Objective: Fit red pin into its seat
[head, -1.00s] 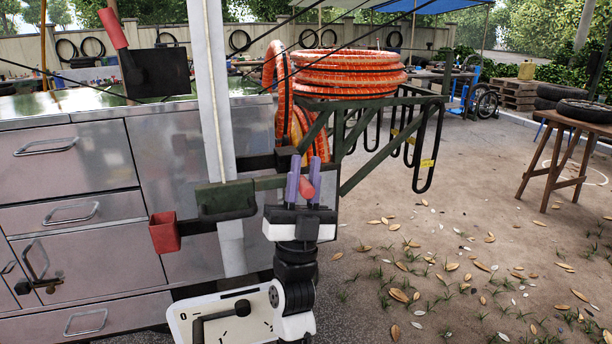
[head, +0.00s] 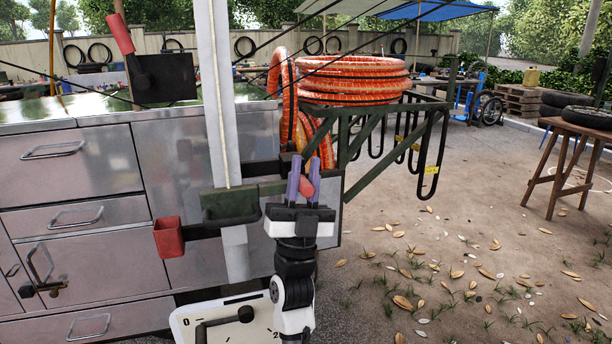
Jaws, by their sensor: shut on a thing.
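My gripper (head: 303,184), with two purple fingers pointing up, is at the middle of the head view, in front of the cart's right end. It is shut on the red pin (head: 307,188), whose rounded reddish side shows between and beside the fingers. The fingers hide part of the pin. Behind the fingers is a dark bracket (head: 262,170) on the cart, with a small reddish part near the fingertips. I cannot make out the pin's seat for certain, nor whether the pin touches anything on the cart.
A red open holder (head: 168,238) sticks out left of the pale upright post (head: 222,100). A dark green rack (head: 385,135) carries coiled orange hose (head: 353,80) above and right of my gripper. The metal drawer cart (head: 85,165) fills the left.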

